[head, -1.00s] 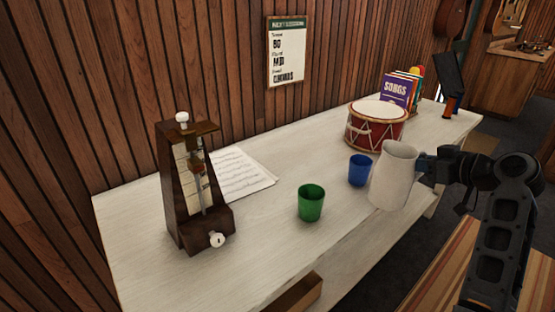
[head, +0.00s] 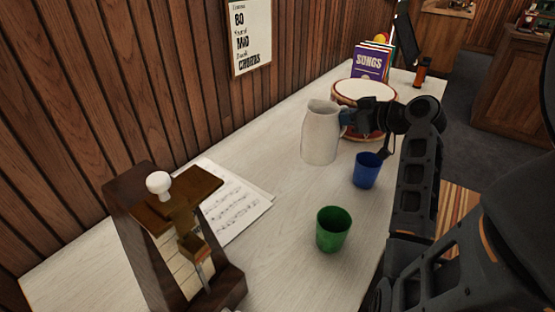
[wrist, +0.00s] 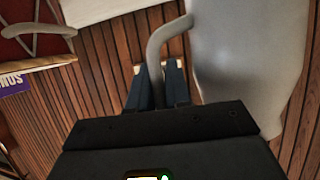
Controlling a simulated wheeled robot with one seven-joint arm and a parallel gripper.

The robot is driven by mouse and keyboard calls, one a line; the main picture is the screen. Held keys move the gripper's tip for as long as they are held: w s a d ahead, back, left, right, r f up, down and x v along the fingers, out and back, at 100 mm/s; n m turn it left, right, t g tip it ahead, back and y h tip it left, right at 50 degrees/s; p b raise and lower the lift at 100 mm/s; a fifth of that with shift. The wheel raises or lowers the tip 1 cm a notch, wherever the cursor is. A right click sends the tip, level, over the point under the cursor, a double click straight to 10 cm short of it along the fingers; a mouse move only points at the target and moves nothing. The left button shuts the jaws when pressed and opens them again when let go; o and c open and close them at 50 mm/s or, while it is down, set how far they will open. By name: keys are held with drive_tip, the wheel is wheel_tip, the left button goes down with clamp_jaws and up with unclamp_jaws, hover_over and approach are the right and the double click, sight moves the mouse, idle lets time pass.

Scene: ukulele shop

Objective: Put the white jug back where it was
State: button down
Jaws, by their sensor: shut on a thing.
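The white jug (head: 321,133) is upright over the table (head: 282,185) in the head view, left of my gripper (head: 346,119). My gripper is shut on its handle; in the wrist view the grey handle (wrist: 158,50) runs down between my fingers (wrist: 159,92) and the jug body (wrist: 245,60) fills the right side. I cannot tell how far its base is above the table. The green cup (head: 333,229) stands nearer, and the blue cup (head: 367,170) stands to the right of the jug, below my gripper.
A red drum (head: 365,95) stands behind my gripper, with songbooks (head: 370,62) beyond it. A wooden metronome (head: 175,240) and sheet music (head: 228,200) are at the near left. The table between sheet music and jug is clear.

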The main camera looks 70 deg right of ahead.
sight(332, 146)
drive_tip(key=shift+w+a+f+p, duration=0.15)
drive_tip(key=shift+w+f+p, duration=0.35)
drive_tip(key=shift+w+f, duration=2.15)
drive_tip(key=shift+w+a+f+p, duration=0.15)
drive_tip(key=shift+w+f+p, duration=0.3)
drive_tip(key=shift+w+f, duration=2.2)
drive_tip(key=shift+w, duration=0.1)
drive_tip(key=c, duration=1.1)
unclamp_jaws()
drive_tip(key=b+v, duration=0.1)
drive_tip(key=v, duration=1.1)
